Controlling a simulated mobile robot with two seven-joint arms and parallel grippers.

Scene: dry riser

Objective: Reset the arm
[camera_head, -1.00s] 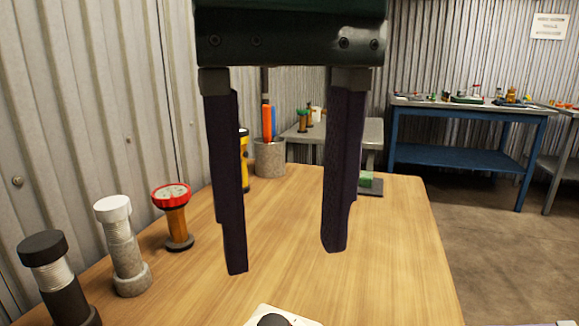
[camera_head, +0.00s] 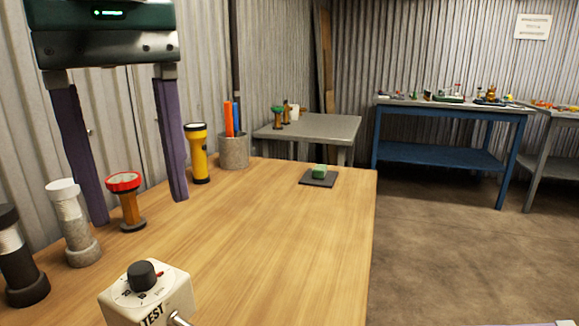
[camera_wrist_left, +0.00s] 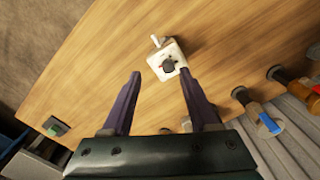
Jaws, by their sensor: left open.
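My left gripper (camera_head: 140,208) hangs at the upper left of the head view, fingers pointing down and spread apart, with nothing between them. It is above the wooden table (camera_head: 290,230). In the left wrist view its fingers (camera_wrist_left: 165,88) are also apart and empty. A white test box with a black knob (camera_head: 150,292) stands on the table at the front, below and nearer than the fingers. It also shows in the left wrist view (camera_wrist_left: 158,67), just beyond the fingertips.
A row along the left wall holds a black-capped post (camera_head: 18,262), a white-capped one (camera_head: 76,225), a red-topped one (camera_head: 126,200), a yellow flashlight (camera_head: 198,155) and a grey cup (camera_head: 233,151). A green block (camera_head: 319,171) lies on a dark pad. The table's right half is mostly clear.

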